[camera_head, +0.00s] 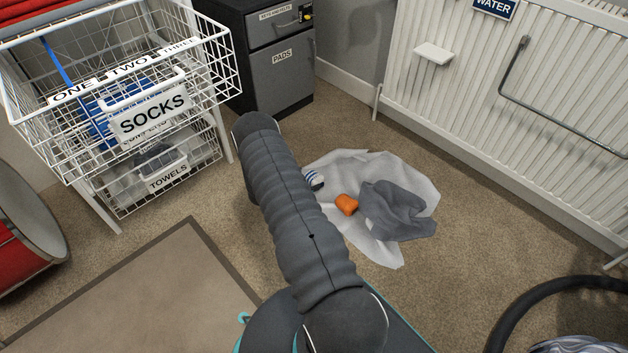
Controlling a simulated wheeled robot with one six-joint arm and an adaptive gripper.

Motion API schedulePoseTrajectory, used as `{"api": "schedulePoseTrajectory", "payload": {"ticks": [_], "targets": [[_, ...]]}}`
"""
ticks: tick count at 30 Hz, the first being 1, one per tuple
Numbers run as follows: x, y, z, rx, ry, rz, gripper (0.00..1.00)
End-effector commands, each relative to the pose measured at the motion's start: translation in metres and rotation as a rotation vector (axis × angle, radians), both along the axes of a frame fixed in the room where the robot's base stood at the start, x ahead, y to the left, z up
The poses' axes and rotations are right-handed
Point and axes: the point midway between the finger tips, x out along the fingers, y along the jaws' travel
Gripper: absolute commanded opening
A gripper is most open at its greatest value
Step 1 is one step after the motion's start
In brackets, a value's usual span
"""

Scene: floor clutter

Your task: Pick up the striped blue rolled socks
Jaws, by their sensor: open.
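The striped blue rolled socks (314,180) are a small white and blue bundle on a white crumpled cloth (391,173) on the floor, close to the right edge of my arm in the picture. My arm may cover part of them. An orange item (346,204) lies just below and right of them, beside a grey crumpled cloth (398,211). My dark ribbed arm reaches up and left across the middle of the view. My gripper is not visible, so its place relative to the socks cannot be told.
A white wire basket rack (228,75) labelled SOCKS and TOWELS stands at the upper left, beside a dark cabinet (281,72). A white radiator (480,105) lines the right wall. A black hose (520,305) lies at lower right. Carpet is clear right of the cloths.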

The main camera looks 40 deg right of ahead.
Motion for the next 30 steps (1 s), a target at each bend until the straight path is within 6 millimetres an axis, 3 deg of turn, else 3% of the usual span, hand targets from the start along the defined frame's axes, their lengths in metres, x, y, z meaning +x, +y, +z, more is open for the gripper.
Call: {"api": "schedulePoseTrajectory", "payload": {"ticks": [7, 14, 15, 20, 30], "targets": [[0.001, -0.031, -0.014, 0.0, 0.0, -0.002, 1.0], [0.001, -0.034, -0.014, 0.0, 0.0, -0.001, 1.0], [0.001, -0.034, -0.014, 0.0, 0.0, -0.001, 0.97], [0.001, -0.034, -0.014, 0.0, 0.0, -0.001, 0.57], [0.001, -0.034, -0.013, 0.0, 0.0, -0.001, 0.56]]}}
